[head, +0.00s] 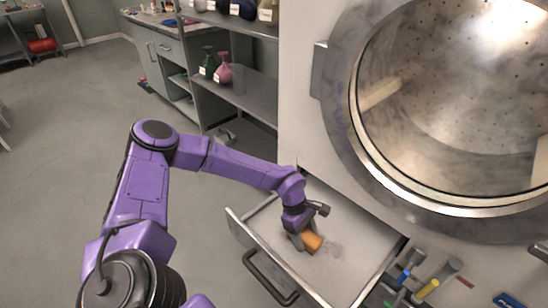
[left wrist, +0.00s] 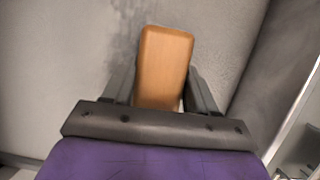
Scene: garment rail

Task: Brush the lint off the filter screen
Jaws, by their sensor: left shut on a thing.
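My left gripper (head: 299,236) is shut on an orange-brown wooden brush (head: 312,241), seen by its block-shaped back. The brush is down at the pale filter screen (head: 355,262) inside the pulled-out drawer (head: 262,248). In the left wrist view the brush (left wrist: 165,62) sits between the two fingers (left wrist: 160,92). Its bristles are hidden. Grey lint (head: 334,250) lies on the screen just right of the brush. It also shows as a dark smudge beside the brush in the left wrist view (left wrist: 122,52). My right gripper does not show.
A big dryer drum with a round metal door rim (head: 352,120) stands above the drawer. The drawer has a dark handle (head: 268,280). Tools with coloured handles (head: 428,288) are at the lower right. Shelves with spray bottles (head: 223,72) stand behind. Open floor (head: 60,130) is at left.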

